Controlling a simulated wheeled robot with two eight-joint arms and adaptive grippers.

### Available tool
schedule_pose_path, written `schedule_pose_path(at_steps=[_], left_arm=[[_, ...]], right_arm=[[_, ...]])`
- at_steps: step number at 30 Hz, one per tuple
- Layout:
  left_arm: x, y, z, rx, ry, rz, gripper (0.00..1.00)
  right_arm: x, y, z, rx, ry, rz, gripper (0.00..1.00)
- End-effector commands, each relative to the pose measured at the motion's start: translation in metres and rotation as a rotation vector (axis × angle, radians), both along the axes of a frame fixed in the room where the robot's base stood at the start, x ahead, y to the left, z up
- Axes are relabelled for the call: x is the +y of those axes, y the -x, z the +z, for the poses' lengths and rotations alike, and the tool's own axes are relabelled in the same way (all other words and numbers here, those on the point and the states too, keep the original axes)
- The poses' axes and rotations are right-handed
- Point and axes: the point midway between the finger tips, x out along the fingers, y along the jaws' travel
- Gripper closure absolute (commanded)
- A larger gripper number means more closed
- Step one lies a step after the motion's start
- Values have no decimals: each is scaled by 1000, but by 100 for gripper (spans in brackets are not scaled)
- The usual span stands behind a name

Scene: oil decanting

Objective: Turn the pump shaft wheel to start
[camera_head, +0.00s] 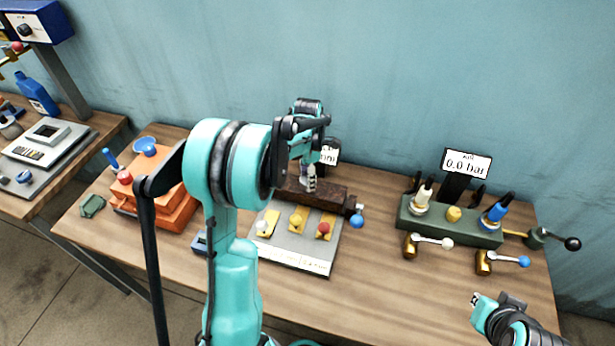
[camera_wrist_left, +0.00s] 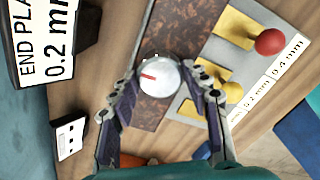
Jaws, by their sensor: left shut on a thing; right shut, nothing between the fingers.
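A round silver wheel (camera_wrist_left: 160,76) with a red mark is on top of a brown block (camera_wrist_left: 172,48) in the left wrist view. My left gripper (camera_wrist_left: 158,88) has its fingers on either side of this wheel and is shut on it. In the head view the left gripper (camera_head: 310,184) points down over the brown block (camera_head: 328,195), and its fingers largely hide the wheel. My right gripper (camera_head: 476,299) is shut and empty at the lower right, apart from the fixtures.
Beside the block is a grey plate (camera_head: 290,254) with yellow pieces and red and white knobs. A green manifold (camera_head: 452,226) with a 0.0 bar display (camera_head: 466,163) stands to the right. An orange box (camera_head: 160,190) stands left. The front right of the table is clear.

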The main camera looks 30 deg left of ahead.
Motion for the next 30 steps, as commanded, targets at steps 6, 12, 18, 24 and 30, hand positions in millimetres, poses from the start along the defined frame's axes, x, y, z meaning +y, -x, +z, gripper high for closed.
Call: schedule_pose_path(at_steps=[6, 12, 18, 24, 30], left_arm=[[0, -1, 0, -1, 0, 2, 82], [0, 0, 0, -1, 0, 1, 32], [0, 0, 0, 0, 0, 0, 32], [0, 0, 16, 0, 0, 0, 32], [0, 0, 58, 0, 0, 0, 32]], right_arm=[[0, 0, 0, 0, 0, 0, 100], [0, 0, 0, 0, 0, 0, 100], [0, 0, 0, 0, 0, 0, 100], [0, 0, 0, 0, 0, 0, 100], [0, 0, 0, 0, 0, 0, 100]])
